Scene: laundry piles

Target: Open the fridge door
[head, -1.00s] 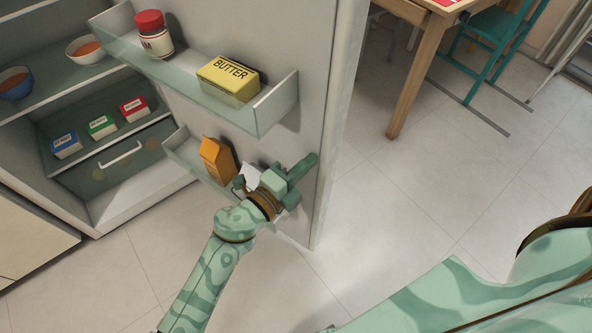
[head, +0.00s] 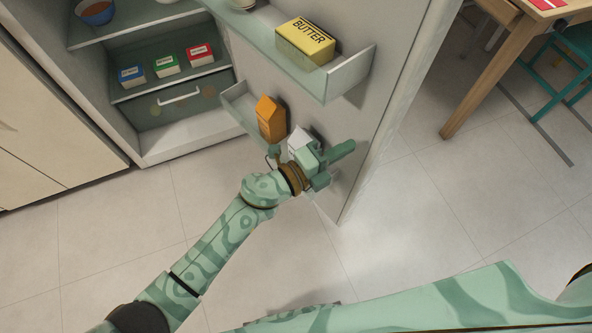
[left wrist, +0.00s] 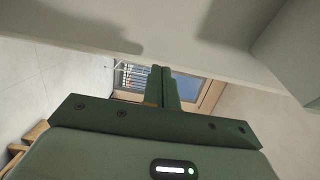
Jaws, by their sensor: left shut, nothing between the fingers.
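The fridge door (head: 385,110) stands wide open in the head view, its inner side with shelves facing me. The fridge interior (head: 190,125) shows at the upper left, with a drawer and small boxes. My left gripper (head: 343,150) is at the lower part of the door's inner side, near the door's free edge. Its fingers are shut and empty, and they also show in the left wrist view (left wrist: 164,85). A pale surface spans the top of that view, close to the fingers. Whether they touch the door I cannot tell. My right gripper is not in view.
The upper door shelf (head: 350,75) holds a butter box (head: 305,42). The lower door shelf (head: 240,103) holds an orange carton (head: 270,118) and a white carton (head: 299,138) beside my left gripper. A wooden table (head: 480,75) stands at the upper right. The floor (head: 430,220) between is clear.

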